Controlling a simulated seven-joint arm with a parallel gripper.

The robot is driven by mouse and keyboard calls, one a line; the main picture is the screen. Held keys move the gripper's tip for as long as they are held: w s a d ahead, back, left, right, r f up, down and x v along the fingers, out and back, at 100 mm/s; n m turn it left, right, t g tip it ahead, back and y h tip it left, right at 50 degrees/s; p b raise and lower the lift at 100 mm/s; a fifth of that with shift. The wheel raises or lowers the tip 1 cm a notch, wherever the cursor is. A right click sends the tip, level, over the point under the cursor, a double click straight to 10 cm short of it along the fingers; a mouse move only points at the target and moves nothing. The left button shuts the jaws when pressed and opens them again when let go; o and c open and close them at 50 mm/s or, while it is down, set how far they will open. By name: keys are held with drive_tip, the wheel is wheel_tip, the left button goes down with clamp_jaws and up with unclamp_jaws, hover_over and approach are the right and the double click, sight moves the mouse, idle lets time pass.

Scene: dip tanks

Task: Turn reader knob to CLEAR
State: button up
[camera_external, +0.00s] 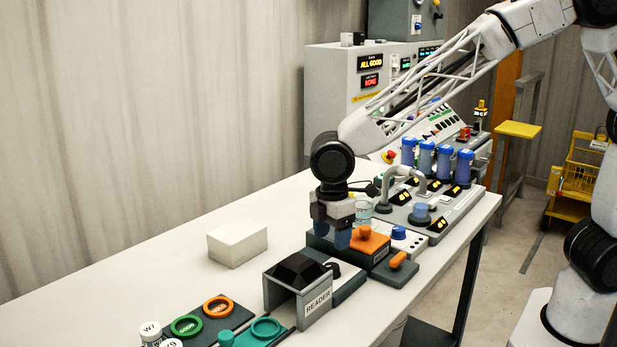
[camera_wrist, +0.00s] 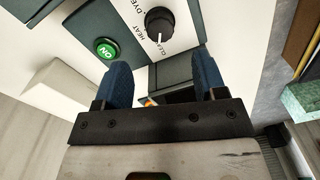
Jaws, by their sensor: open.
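The reader (camera_external: 303,306) is a grey box with a black sloped top and a READER label, at the front of the table. Its black round knob (camera_wrist: 159,23) shows at the top of the wrist view on a white panel with HEAT, DYE and partly covered CLEAR lettering. In the external view, a dark knob (camera_external: 333,269) is on the unit right behind the reader. My gripper (camera_wrist: 163,72) has its two blue fingers apart with nothing between them, short of the knob. In the external view my gripper (camera_external: 342,239) hangs above and behind the reader.
A green ON button (camera_wrist: 106,48) is left of the knob. A white block (camera_external: 237,243) lies left of my gripper. Green and orange rings (camera_external: 218,307) lie in front. The table's left side is clear.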

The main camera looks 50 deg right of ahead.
sight(332, 264)
drive_tip(key=shift+s+f, duration=0.15)
drive_tip(key=shift+f, duration=3.65)
drive_tip(key=shift+c, duration=0.2)
drive_tip(key=c, duration=0.9)
drive_tip(key=shift+m, duration=0.6)
drive_tip(key=o, duration=0.9)
drive_tip(key=shift+o, duration=0.2)
drive_tip(key=shift+r, duration=0.15)
drive_tip(key=shift+r, duration=3.8)
